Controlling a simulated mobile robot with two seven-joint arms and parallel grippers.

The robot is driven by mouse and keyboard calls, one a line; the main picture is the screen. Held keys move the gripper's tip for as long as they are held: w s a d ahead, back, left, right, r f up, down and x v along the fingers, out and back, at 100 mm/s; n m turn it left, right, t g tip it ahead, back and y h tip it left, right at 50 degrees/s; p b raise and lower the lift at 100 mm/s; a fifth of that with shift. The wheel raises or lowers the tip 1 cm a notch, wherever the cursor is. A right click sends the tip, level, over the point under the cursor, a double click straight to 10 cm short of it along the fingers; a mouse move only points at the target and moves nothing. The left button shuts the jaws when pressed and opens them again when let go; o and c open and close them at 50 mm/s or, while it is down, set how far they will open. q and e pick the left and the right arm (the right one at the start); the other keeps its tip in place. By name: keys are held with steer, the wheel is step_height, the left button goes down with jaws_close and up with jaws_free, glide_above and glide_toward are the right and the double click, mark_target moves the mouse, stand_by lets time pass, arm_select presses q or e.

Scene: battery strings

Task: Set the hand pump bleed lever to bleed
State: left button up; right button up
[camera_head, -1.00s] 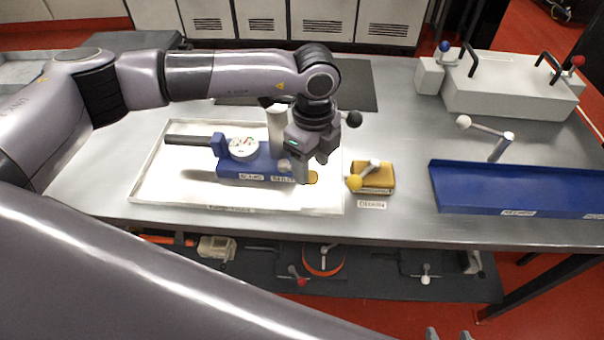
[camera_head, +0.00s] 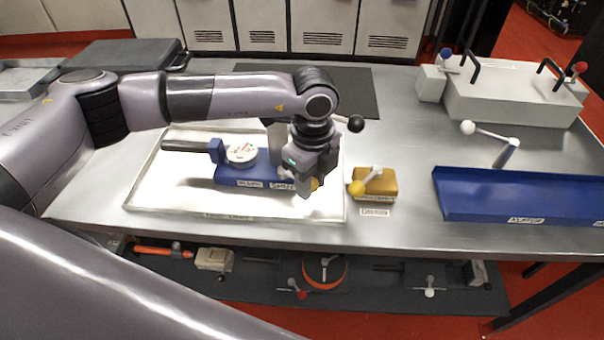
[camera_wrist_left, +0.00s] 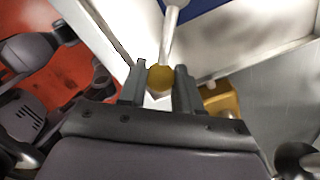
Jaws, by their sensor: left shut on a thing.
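The blue hand pump (camera_head: 232,172) lies in a white tray (camera_head: 160,195), with a round white gauge (camera_head: 241,153) and a dark handle pointing left. Its bleed lever is a short silver rod (camera_wrist_left: 168,35) with an amber ball knob (camera_wrist_left: 161,78). The knob also shows partly in the head view (camera_head: 315,184), behind my gripper. My left gripper (camera_head: 308,188) points down at the pump's right end. In the left wrist view its fingers (camera_wrist_left: 160,70) stand on both sides of the knob and are shut on it. The pump's right end is partly hidden. My right gripper is not in view.
A yellow block (camera_head: 377,182) with its own yellow-knobbed lever stands just right of the tray. A black ball knob (camera_head: 356,123) sits close beside my wrist. A blue tray (camera_head: 520,198) and a grey box (camera_head: 510,95) with handles stand farther right.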

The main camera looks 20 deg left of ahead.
arm_select(q)
steer(key=shift+s+a+m, duration=0.35)
steer(key=shift+s+m, duration=0.25)
steer(key=shift+m, duration=0.5)
steer(key=shift+s+a+m+b, duration=0.25)
steer(key=shift+s+m, duration=0.1)
steer(key=shift+m, duration=0.25)
steer(key=shift+s+a+m+b, duration=0.1)
steer(key=shift+s+a+m, duration=0.2)
steer(key=shift+m, duration=0.3)
steer(key=shift+s+a+m+b, duration=0.2)
steer(key=shift+s+a+m, duration=0.1)
steer(key=shift+m, duration=0.35)
steer(key=shift+s+a+m+b, duration=0.2)
steer(key=shift+a+m, duration=0.1)
steer(key=shift+m, duration=0.35)
steer(key=shift+a, duration=0.1)
